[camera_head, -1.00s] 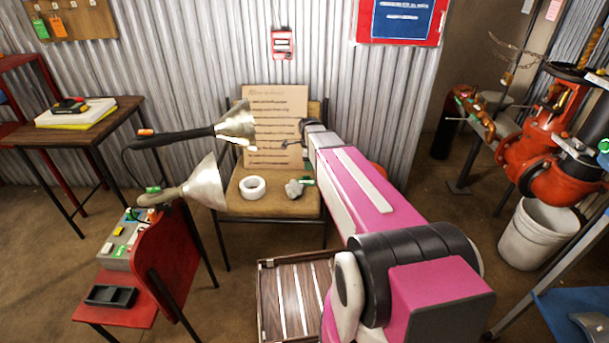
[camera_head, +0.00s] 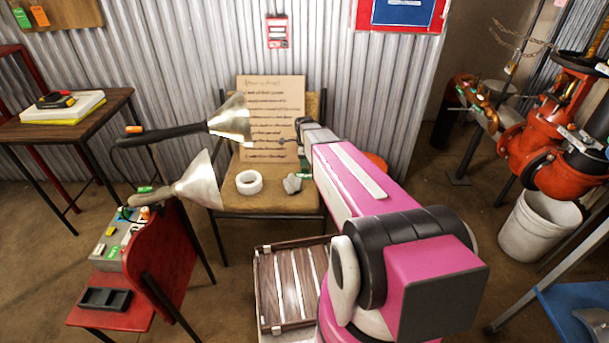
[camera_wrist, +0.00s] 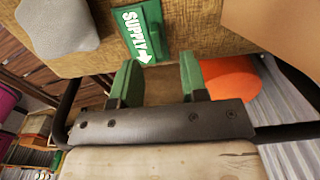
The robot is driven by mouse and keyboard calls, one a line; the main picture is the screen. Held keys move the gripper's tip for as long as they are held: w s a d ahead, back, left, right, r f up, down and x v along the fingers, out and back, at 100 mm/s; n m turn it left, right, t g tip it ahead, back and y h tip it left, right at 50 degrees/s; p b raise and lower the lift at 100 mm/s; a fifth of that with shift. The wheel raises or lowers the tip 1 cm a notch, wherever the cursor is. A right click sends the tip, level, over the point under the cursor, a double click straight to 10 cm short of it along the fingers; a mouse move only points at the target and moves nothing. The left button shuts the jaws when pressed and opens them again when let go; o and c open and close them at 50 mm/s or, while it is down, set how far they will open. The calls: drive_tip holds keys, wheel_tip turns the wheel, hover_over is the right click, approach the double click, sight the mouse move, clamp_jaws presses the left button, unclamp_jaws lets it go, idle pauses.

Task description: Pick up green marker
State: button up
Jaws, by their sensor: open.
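The green marker (camera_wrist: 138,30) is a flat green plate with white "SUPPLY" lettering and an arrow. It lies on the tan woven seat of a chair (camera_head: 229,204), and a bit of green shows there in the head view, partly behind my arm. My gripper (camera_wrist: 158,72) has green fingers that are spread apart with nothing between them. In the wrist view the marker lies just beyond the fingertips, nearer the left finger. Whether the fingers touch it cannot be told.
A grey lump (camera_head: 292,184) lies on the seat left of the marker, with a white tape roll (camera_head: 249,182) farther left. A cardboard sign (camera_head: 272,115) stands against the backrest. Two metal lamp shades (camera_head: 203,180) reach in from the left. An orange round object (camera_wrist: 230,78) is past the right finger.

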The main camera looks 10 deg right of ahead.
sight(305, 173)
drive_tip(key=f, duration=0.4)
drive_tip(key=shift+s+f, duration=0.2)
drive_tip(key=shift+f, duration=0.2)
clamp_jaws()
drive_tip(key=shift+r, duration=0.15)
